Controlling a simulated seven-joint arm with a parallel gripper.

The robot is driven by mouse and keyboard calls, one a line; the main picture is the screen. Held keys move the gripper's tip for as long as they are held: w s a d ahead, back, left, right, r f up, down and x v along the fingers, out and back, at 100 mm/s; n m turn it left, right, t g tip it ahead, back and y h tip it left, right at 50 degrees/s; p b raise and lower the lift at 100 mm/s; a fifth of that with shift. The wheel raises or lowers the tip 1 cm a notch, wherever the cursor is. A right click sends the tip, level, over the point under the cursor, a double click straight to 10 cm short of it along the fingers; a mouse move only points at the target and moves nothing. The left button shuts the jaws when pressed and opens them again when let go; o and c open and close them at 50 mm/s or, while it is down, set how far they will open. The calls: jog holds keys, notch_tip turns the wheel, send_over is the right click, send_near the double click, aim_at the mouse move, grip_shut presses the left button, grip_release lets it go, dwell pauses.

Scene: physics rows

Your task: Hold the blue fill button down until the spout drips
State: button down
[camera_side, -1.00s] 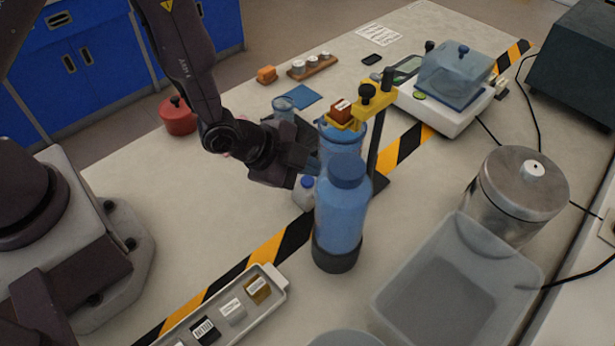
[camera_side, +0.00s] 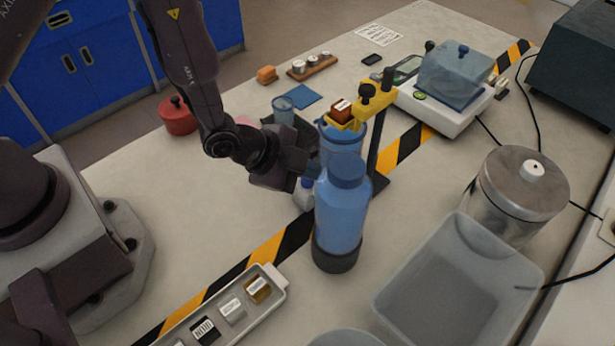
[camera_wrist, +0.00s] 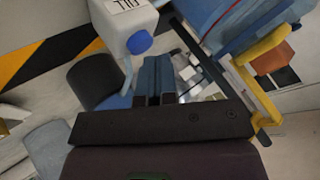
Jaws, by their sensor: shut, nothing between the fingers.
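In the side view the white unit (camera_side: 303,198) is partly hidden behind a large blue bottle (camera_side: 343,212). My gripper (camera_wrist: 153,62) is shut and empty. Its fingertips are close beside the blue button in the wrist view; I cannot tell whether they touch it. In the side view my gripper (camera_side: 306,163) is just above the white unit, its tips partly hidden by the blue bottle. I cannot make out the spout or any drip.
A yellow clamp (camera_side: 372,100) on a dark stand is beside a blue vessel (camera_side: 342,137), close to my gripper. A clear bin (camera_side: 470,275), a metal canister (camera_side: 520,190) and a scale (camera_side: 440,105) are to the right. The table at left is mostly clear.

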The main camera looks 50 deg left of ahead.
aim_at(307, 183)
jog(key=shift+f, duration=0.5)
dwell(0.5)
jog(key=shift+r, duration=0.1)
dwell(3.1)
jog(key=shift+r, duration=0.85)
jog(key=shift+r, duration=2.5)
